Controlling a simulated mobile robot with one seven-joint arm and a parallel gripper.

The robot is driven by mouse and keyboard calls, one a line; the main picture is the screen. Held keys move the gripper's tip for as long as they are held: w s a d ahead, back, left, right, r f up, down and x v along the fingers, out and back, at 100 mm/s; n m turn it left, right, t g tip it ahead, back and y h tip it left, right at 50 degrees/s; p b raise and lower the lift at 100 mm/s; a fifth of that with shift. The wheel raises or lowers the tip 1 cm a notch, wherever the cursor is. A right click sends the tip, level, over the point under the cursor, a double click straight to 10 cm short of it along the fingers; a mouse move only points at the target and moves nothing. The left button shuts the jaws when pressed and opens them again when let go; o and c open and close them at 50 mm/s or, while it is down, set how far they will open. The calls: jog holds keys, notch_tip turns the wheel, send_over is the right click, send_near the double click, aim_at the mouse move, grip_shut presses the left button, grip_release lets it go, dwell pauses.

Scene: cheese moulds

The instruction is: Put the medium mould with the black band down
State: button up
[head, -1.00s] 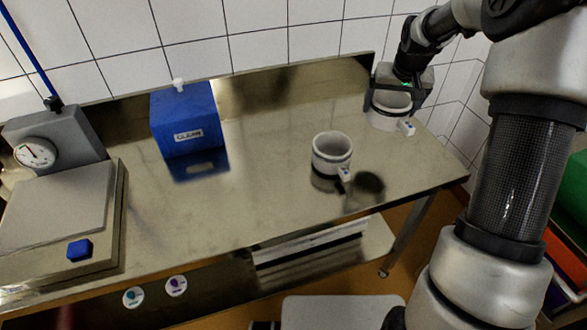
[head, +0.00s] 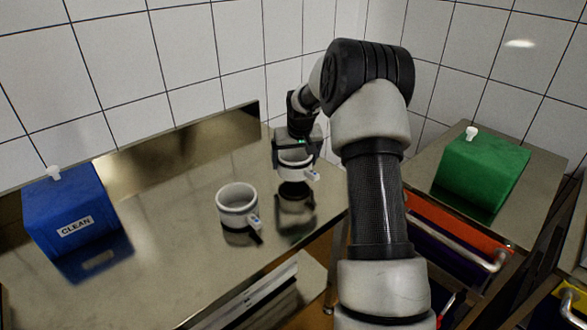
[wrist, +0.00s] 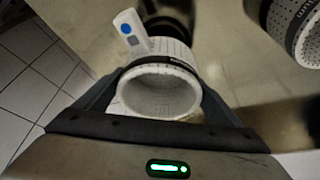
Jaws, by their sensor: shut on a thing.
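The medium mould with the black band is a white perforated cup (head: 295,162) near the right end of the steel table. My gripper (head: 296,150) is shut on it, with a jaw on each side. In the wrist view the mould (wrist: 160,90) sits between the jaws (wrist: 155,105), opening towards the camera, with the black band around it and a white tag with a blue dot and a grey square. It appears upright and a little above the table, its dark reflection below it. Its underside is hidden.
A second white mould (head: 238,203) stands on the steel table (head: 160,240) to the left; it shows in the wrist view (wrist: 295,28) at upper right. A blue CLEAN box (head: 70,215) is farther left. A green box (head: 482,172) stands on another surface at right.

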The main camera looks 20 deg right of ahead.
jog(key=shift+f, duration=1.4)
jog(key=shift+f, duration=0.15)
jog(key=o, duration=1.1)
jog(key=shift+s+r, duration=0.1)
jog(key=shift+r, duration=0.4)
jog(key=v, duration=1.1)
jog(key=shift+r+p, duration=0.15)
jog(key=shift+p, duration=0.15)
